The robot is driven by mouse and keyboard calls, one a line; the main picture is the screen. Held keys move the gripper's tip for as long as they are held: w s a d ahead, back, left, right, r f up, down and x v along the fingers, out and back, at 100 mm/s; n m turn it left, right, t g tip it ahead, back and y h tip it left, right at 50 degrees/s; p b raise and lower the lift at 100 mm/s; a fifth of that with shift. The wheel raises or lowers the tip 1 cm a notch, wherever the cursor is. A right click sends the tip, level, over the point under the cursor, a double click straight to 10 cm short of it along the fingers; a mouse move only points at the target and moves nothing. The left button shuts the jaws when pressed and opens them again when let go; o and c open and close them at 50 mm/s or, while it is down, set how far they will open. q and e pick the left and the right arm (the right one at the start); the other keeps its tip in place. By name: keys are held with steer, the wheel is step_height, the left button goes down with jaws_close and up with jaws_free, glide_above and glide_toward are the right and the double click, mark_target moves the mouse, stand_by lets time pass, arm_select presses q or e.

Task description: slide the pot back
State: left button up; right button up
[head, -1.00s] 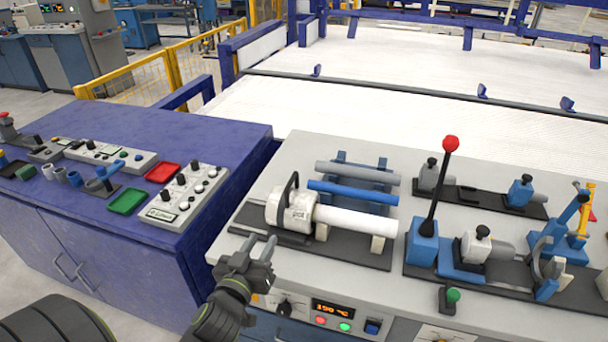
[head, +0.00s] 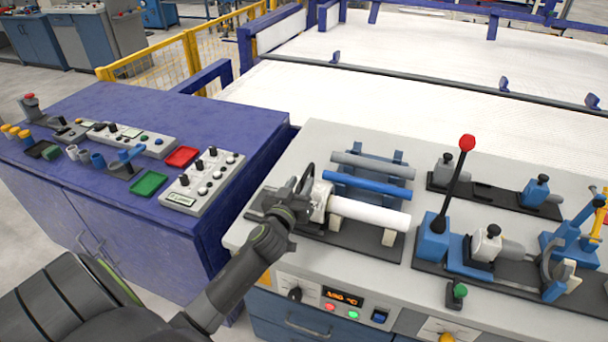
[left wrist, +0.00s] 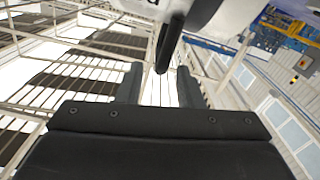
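The white pot (head: 321,199) lies on its side on a dark rail at the left of the grey bench, partly hidden by my gripper. A white pipe (head: 368,215) runs from its right end and rests on light supports. My left gripper (head: 285,195) is at the pot's left side, close to its black handle (head: 308,178). In the left wrist view the two fingers (left wrist: 160,85) stand apart. The dark handle (left wrist: 174,40) hangs between and just beyond them, with the white pot body (left wrist: 225,15) above. Contact cannot be told. My right gripper is not seen.
A grey pipe (head: 372,164) and a blue pipe (head: 366,187) lie on a blue rack behind the white pipe. A red-knobbed lever (head: 452,185) stands to the right. A blue cabinet (head: 120,210) with control boxes is at the left.

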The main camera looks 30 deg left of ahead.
mark_target(302, 182)
arm_select(q)
steer(key=shift+x, duration=1.65)
steer(key=shift+c, duration=0.3)
jaws_close()
